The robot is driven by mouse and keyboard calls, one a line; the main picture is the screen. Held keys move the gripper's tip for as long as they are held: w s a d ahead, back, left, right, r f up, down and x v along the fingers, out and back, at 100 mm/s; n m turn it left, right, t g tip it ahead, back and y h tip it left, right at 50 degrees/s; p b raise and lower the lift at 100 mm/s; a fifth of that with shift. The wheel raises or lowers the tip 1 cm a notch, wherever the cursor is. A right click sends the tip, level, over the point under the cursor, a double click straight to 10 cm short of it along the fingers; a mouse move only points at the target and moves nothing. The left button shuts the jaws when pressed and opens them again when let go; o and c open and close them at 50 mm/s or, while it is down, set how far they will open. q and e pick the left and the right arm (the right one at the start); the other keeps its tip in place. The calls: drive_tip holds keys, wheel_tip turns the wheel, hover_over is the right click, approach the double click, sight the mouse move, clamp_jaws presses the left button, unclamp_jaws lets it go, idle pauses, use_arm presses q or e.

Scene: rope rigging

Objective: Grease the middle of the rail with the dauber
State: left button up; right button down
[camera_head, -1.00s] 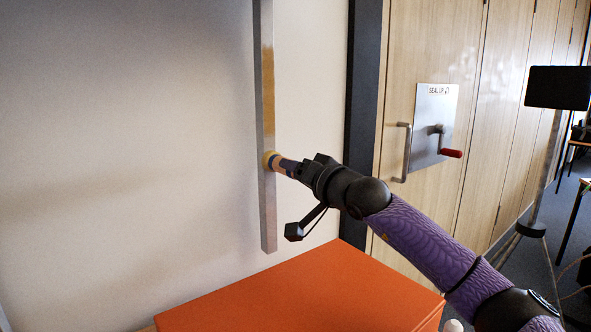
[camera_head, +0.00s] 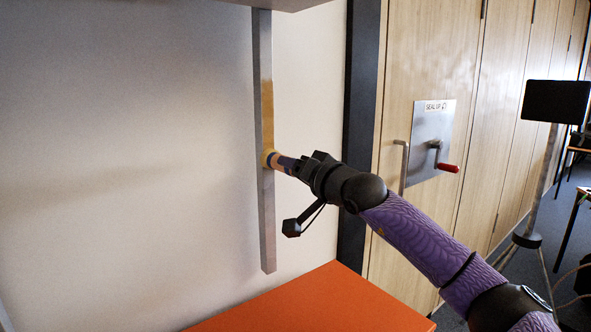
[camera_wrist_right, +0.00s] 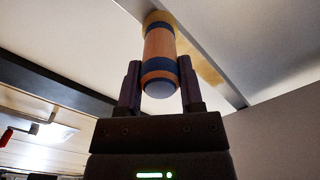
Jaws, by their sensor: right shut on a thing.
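The rail (camera_head: 265,215) is an upright metal bar against the pale wall. A yellowish stretch shows along its middle part; in the wrist view the rail (camera_wrist_right: 200,45) also has yellowish smears. My right gripper (camera_head: 300,166) is shut on the dauber (camera_head: 285,163), a wooden-coloured cylinder with dark blue bands. The dauber's yellowish head meets the rail's face at the lower end of the yellowish stretch. In the wrist view the dauber (camera_wrist_right: 160,52) stands between the two fingers of the gripper (camera_wrist_right: 160,75), its head against the rail. My left gripper is out of view.
An orange surface (camera_head: 320,305) lies below the rail. A shelf-like edge (camera_head: 285,4) overhangs the rail's top. To the right are a dark post (camera_head: 358,130), a wooden door with a crank plate (camera_head: 428,145) and red handle, and a dark panel on a stand (camera_head: 556,101).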

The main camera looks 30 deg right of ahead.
wheel_tip(320, 180, up, 3)
drive_tip(key=shift+f+p, duration=0.15)
drive_tip(key=shift+p, duration=0.75)
drive_tip(key=shift+r, duration=0.2)
wheel_tip(320, 180, up, 3)
drive_tip(key=p, duration=0.3)
drive_tip(key=shift+f, duration=0.1)
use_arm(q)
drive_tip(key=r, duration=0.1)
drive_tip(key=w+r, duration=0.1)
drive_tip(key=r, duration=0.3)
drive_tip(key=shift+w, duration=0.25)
use_arm(e)
drive_tip(key=shift+f, duration=0.2)
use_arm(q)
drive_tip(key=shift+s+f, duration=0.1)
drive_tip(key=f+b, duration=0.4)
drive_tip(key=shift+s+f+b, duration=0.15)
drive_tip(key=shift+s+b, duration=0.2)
use_arm(e)
drive_tip(key=s, duration=0.6)
drive_tip(key=shift+d, duration=0.2)
